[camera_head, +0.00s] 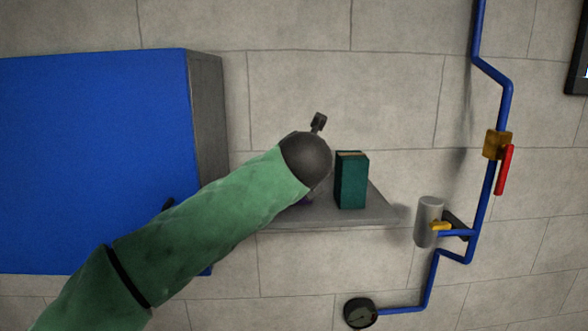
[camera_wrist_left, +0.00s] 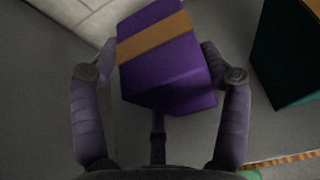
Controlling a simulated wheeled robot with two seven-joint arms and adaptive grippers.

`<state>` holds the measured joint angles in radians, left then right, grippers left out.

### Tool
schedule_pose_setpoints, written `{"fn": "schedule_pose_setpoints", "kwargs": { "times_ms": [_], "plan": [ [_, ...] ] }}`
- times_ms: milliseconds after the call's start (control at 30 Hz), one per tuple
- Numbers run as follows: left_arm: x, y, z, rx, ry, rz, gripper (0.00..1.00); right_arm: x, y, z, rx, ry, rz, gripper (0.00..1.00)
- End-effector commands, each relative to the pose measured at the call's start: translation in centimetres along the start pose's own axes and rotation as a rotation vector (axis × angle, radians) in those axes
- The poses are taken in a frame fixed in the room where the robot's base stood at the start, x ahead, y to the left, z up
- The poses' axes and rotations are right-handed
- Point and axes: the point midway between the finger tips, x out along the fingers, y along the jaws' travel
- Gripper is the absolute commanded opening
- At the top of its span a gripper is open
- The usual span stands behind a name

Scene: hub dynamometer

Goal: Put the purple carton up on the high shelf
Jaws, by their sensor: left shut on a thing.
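The purple carton (camera_wrist_left: 170,75), with a brown band across it, sits between the two fingers of my left gripper (camera_wrist_left: 160,58) in the left wrist view. The fingers are shut on its sides. I cannot tell whether the carton touches the shelf. My right gripper is not in view.
A dark teal carton (camera_head: 351,182) stands on the shelf just right of my wrist; it also shows in the left wrist view (camera_wrist_left: 290,52). A blue cabinet (camera_head: 95,150) is at left. Blue pipes (camera_head: 484,205) with a red-handled valve (camera_head: 506,169) run at right.

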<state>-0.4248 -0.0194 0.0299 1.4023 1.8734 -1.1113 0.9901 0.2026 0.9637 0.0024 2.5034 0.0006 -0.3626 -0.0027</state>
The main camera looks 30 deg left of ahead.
Motion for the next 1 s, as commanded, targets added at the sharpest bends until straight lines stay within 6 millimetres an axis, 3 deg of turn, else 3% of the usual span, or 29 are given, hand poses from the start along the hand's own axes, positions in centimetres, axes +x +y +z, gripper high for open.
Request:
{"fn": "schedule_pose_setpoints", "kwargs": {
  "times_ms": [67,100,167,200,667,1000],
  "plan": [
    [0.1,0.0,-0.2,-0.001,-0.001,0.0,0.19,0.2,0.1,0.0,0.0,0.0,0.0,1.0],
    [0.1,0.0,-0.3,0.0,0.0,0.0,0.79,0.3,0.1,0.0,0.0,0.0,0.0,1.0],
    [0.1,0.0,-0.2,0.0,0.0,0.0,0.96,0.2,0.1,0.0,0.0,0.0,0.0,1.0],
    [0.1,0.0,-0.2,0.0,0.0,0.0,1.0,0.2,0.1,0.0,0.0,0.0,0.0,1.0],
    [-0.1,0.0,0.2,-0.001,0.0,0.0,1.0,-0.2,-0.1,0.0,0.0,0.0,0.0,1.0],
    [-5.8,-0.1,-0.1,0.0,-0.003,-0.005,1.0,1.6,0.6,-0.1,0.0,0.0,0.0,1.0]
  ]
}}
